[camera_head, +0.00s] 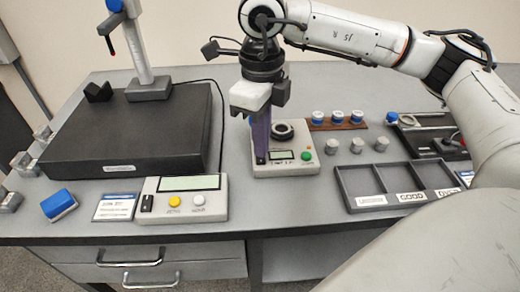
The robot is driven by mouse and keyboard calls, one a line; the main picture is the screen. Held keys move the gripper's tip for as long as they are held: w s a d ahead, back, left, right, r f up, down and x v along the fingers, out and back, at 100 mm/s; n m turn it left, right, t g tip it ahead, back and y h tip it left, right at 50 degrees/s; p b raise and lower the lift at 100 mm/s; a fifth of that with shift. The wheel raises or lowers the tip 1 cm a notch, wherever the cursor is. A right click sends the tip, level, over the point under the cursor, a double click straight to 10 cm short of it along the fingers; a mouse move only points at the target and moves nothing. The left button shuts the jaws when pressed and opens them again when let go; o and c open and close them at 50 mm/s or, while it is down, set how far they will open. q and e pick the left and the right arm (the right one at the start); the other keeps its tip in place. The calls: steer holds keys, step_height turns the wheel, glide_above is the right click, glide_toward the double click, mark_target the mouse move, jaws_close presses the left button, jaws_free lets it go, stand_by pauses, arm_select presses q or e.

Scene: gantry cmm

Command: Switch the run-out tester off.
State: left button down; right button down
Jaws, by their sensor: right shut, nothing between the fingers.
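The run-out tester appears to be the beige box (285,168) near the middle of the bench. My right gripper (261,158) comes down from above with purple fingers shut and empty. Its fingertips are at the tester's front left, beside the display. Whether they touch the tester I cannot tell. My left gripper is not in view.
Left of the tester stands a beige console (182,213) with yellow and white buttons and a black switch. Behind it is a dark plate (130,130) with a column. A labelled sorting tray (345,185), metal parts and a wooden rack (338,123) stand at right.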

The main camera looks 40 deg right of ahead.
step_height(320, 180, up, 4)
steer(key=shift+r+p, duration=0.1)
steer(key=shift+p, duration=1)
